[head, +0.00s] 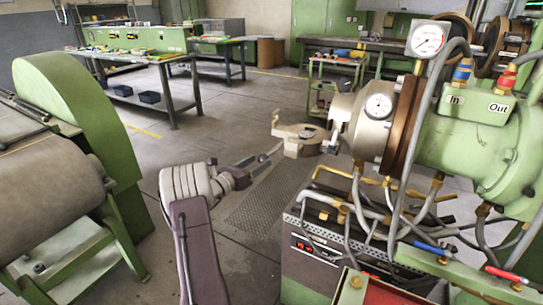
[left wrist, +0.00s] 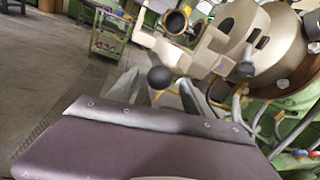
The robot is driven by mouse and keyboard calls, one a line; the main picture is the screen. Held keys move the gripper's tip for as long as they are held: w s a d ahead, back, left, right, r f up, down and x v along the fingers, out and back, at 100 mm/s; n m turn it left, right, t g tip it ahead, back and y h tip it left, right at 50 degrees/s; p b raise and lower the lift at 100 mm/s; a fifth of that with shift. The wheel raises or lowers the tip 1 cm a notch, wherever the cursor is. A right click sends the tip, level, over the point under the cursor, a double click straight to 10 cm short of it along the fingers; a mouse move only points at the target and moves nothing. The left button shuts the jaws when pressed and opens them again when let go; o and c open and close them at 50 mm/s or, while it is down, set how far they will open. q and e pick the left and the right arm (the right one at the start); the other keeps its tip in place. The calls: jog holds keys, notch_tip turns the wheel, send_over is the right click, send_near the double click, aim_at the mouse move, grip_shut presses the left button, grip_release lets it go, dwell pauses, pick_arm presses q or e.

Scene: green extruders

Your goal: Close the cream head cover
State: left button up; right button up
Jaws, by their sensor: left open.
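The cream head cover (head: 300,140) stands swung open at the left end of the green extruder (head: 450,140), apart from the metal extruder head (head: 370,125). It also shows in the left wrist view (left wrist: 178,52), with a round opening and an arm toward the head. A dark ball knob (left wrist: 160,77) shows in front of the cover. My left gripper (head: 264,158) is open, just left of and below the cover. In the left wrist view its two fingers (left wrist: 161,94) appear on either side of the knob; I cannot tell whether they touch it. My right gripper is not in view.
Pipes and hoses (head: 400,205) crowd below the extruder, above a control box (head: 315,250). A green machine with a large roller (head: 50,190) stands at the left. A workbench (head: 150,80) is farther back. The floor (head: 215,130) between is mostly clear.

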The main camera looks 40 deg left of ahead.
aim_at(269, 156)
pick_arm(q)
jog(key=w, duration=0.6)
jog(key=shift+w+d+f, duration=0.15)
jog(key=shift+w+d, duration=0.15)
jog(key=shift+w, duration=0.1)
grip_shut()
